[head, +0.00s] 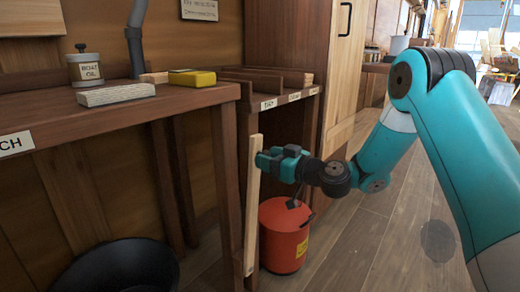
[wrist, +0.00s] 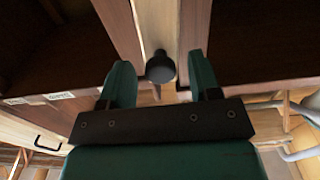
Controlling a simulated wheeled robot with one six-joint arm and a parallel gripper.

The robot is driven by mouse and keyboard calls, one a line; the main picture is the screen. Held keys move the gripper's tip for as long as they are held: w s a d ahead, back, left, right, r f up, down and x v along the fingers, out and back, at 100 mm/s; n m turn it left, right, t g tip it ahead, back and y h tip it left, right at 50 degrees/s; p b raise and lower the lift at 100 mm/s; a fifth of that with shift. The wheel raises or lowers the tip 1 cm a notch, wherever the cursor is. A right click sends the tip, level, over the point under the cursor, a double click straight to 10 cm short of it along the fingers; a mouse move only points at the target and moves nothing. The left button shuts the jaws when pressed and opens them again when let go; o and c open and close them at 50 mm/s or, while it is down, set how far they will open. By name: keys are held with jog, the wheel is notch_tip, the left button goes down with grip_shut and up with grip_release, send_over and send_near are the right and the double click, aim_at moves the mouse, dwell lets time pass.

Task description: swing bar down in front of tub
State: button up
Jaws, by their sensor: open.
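The bar (head: 252,205) is a pale wooden strip standing nearly upright against the front of the bench leg. The black tub (head: 120,268) sits on the floor under the bench, left of the bar, partly cut off by the picture's bottom edge. My gripper (head: 268,160) is at the upper part of the bar, on its right side. In the wrist view the bar (wrist: 157,22) runs up from a dark round knob (wrist: 160,67). The knob lies between the open fingers of my gripper (wrist: 160,82), with gaps on both sides.
A red bucket (head: 284,236) stands on the floor just right of the bar, below my gripper. The bench (head: 120,115) holds an oil can (head: 86,67), a pale block (head: 116,94) and a yellow block (head: 192,78).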

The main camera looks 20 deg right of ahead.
aim_at(259, 152)
jog(key=shift+x, duration=1.8)
